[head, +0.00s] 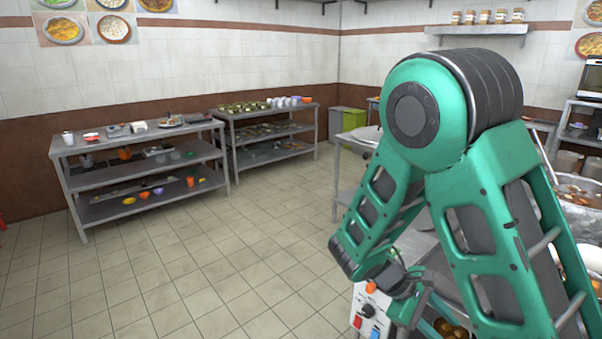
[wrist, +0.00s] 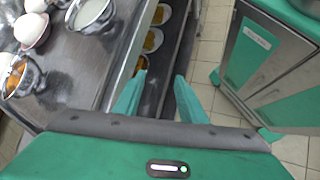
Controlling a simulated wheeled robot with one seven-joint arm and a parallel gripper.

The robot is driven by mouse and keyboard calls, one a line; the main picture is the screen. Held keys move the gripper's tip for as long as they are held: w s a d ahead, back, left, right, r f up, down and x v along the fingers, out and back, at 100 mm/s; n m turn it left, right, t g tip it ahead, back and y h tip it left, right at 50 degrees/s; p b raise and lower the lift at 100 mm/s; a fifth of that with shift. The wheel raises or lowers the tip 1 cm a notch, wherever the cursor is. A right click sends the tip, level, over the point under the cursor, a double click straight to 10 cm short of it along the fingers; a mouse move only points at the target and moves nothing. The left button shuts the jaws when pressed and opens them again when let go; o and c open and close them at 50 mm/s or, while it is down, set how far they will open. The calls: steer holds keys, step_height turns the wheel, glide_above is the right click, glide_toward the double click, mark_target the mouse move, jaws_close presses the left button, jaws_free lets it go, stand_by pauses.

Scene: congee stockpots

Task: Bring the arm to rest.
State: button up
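My gripper (wrist: 157,97) shows in the wrist view with its two green fingers spread apart and nothing between them. It points down past the edge of a metal counter (wrist: 78,70), with a lower shelf holding plates of orange food (wrist: 152,40) beyond the fingers. In the head view my green arm is bent, with its elbow high at the right and its links reaching down beside the counter.
Metal pots (wrist: 22,76) and white bowls (wrist: 31,30) stand on the counter close to the left of my gripper. Steel shelving (head: 140,151) with dishes stands at the left, with a second rack (head: 270,116) behind. The tiled floor (head: 190,260) between is clear.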

steer(key=s+d+r+m+t+y, duration=0.1)
steer(key=s+d+r+m+y, duration=0.3)
steer(key=s+r+m, duration=0.3)
steer(key=s+d+r+m+t+y, duration=0.1)
steer(key=s+d+r+m+y, duration=0.3)
steer(key=s+r+m, duration=0.3)
steer(key=shift+s+d+r+m+y, duration=0.25)
steer(key=shift+s+y, duration=0.35)
steer(key=shift+s, duration=1.85)
steer(key=shift+w+a+f, duration=0.1)
steer(key=shift+w, duration=0.05)
steer(key=shift+w+f, duration=0.2)
steer(key=shift+w, duration=0.3)
